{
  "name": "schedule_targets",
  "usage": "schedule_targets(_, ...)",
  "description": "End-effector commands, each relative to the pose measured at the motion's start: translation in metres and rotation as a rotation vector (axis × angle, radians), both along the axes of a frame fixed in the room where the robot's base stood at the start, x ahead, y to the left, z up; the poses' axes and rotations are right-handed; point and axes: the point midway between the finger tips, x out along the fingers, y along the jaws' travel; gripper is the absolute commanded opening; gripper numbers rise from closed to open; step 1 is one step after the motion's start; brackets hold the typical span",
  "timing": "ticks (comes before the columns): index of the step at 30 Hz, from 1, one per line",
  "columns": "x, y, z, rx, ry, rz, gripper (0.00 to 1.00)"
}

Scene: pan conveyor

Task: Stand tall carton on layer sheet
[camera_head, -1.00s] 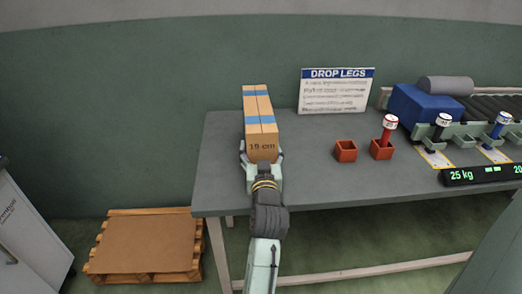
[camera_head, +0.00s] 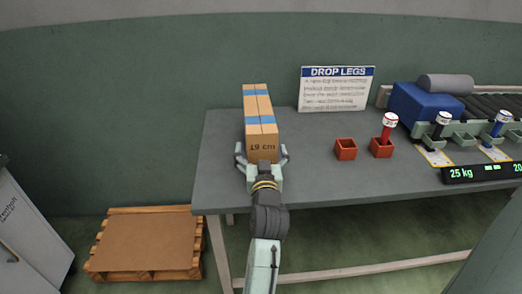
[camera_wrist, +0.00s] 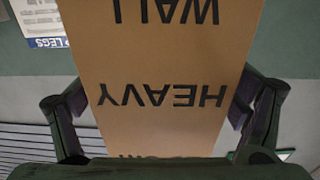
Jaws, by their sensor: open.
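The tall carton (camera_head: 262,143) is a long brown box with blue bands and lies on the grey table, its length pointing away from me. Its near end has upside-down print ending in "cm". In the wrist view, a carton face (camera_wrist: 165,70) reads "HEAVY" and "WALL" upside down. My gripper (camera_head: 262,153) is open at the carton's near end, with one finger on each side. Gaps show between the fingers and the carton in the head view. The brown layer sheet (camera_head: 148,243) lies bare on a wooden pallet at the lower left.
The pallet (camera_head: 190,270) is on the floor left of the table (camera_head: 320,180). Two red cups (camera_head: 345,149), a "DROP LEGS" sign (camera_head: 335,88), a blue block (camera_head: 425,104) and levers stand to the right. A white cabinet (camera_head: 30,235) is at the far left.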

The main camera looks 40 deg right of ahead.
Motion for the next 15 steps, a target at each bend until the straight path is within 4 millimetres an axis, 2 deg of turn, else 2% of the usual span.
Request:
schedule_targets(5, -0.022, 0.014, -0.004, 0.000, 0.001, -0.001, 0.91)
schedule_targets(15, -0.082, 0.052, -0.003, 0.001, 0.004, -0.002, 0.91)
